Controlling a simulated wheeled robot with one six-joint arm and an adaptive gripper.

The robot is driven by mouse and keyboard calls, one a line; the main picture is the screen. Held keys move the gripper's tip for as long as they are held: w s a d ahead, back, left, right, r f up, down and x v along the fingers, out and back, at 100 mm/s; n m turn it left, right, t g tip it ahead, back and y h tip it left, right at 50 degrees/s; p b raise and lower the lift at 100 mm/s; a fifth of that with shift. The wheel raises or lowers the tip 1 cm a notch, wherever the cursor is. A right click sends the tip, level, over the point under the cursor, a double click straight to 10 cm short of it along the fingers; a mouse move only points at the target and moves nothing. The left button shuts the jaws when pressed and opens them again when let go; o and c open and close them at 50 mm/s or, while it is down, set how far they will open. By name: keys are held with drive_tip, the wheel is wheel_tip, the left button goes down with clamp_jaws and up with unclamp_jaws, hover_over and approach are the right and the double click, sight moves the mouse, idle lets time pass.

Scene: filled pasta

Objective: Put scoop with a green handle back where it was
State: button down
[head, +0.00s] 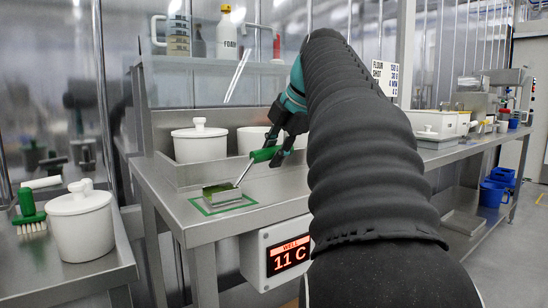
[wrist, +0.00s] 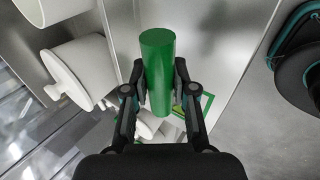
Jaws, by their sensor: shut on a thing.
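The scoop's green handle (head: 264,154) is between the fingers of my gripper (head: 279,152), which is shut on it. The handle slants, and the metal scoop head (head: 222,193) hangs down to the left, at the green square outline (head: 246,203) on the steel counter. I cannot tell whether the head touches the counter. In the wrist view the thick green handle (wrist: 158,65) stands between both fingers of my gripper (wrist: 157,92) and hides most of the scoop head. Part of the green outline (wrist: 207,103) shows beside the right finger.
A white lidded pot (head: 199,144) and a second white pot (head: 252,139) sit in the raised steel trough behind. Another lidded pot (head: 82,222) and a green brush (head: 29,213) stand on the left table.

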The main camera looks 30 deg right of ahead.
drive_tip(key=shift+f, duration=0.15)
drive_tip(key=c, duration=0.9)
unclamp_jaws()
drive_tip(key=shift+c, duration=0.2)
drive_tip(key=shift+r, duration=0.25)
drive_tip(key=a+p+v, duration=0.1)
drive_tip(key=p+v, duration=0.2)
drive_tip(key=v, duration=0.8)
drive_tip(key=shift+s+d+r, duration=0.3)
drive_tip(key=shift+s+d, duration=0.05)
drive_tip(key=shift+d, duration=0.15)
